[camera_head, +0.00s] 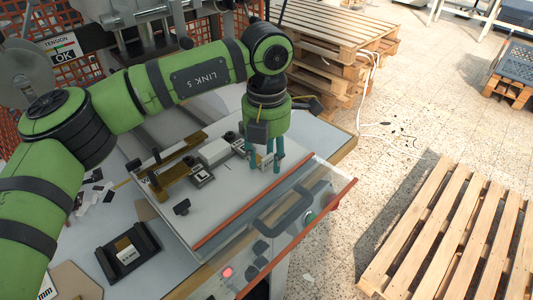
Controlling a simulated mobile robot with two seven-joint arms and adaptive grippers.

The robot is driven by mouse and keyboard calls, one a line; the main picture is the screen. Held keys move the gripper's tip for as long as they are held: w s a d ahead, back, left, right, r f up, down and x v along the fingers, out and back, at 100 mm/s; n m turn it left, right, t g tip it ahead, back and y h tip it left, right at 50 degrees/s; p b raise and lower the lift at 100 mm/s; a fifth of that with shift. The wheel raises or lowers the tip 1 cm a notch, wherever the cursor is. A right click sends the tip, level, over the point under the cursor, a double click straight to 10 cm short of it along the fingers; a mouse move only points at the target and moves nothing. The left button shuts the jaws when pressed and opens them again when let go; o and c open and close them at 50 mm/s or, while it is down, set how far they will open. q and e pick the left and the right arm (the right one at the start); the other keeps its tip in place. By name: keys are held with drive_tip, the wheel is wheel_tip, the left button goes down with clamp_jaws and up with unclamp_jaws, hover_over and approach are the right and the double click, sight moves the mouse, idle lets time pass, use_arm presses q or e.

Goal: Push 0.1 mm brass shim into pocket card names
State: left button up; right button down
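My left gripper (265,163) points down over the right part of a pale work plate (232,207). Its teal fingers stand apart. A small pale piece shows between or behind them; I cannot tell whether they touch it. A black holder (146,241) at the lower left carries a brass-coloured and white card (126,252) with a small printed label, partly blurred. I cannot tell for sure whether this is the brass shim's pocket card. Brass-coloured bars (170,183) and small metal blocks lie on the plate left of the gripper. My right gripper is not in view.
A clear guard with an orange edge (247,219) and grey handle (285,207) lies along the plate's front. A black knob (182,207) stands on the plate. Dark and pale scraps (97,187) lie at left. Wooden pallets (450,235) stand on the floor at right.

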use_arm(q)
wheel_tip(320, 180, up, 12)
idle(0.6)
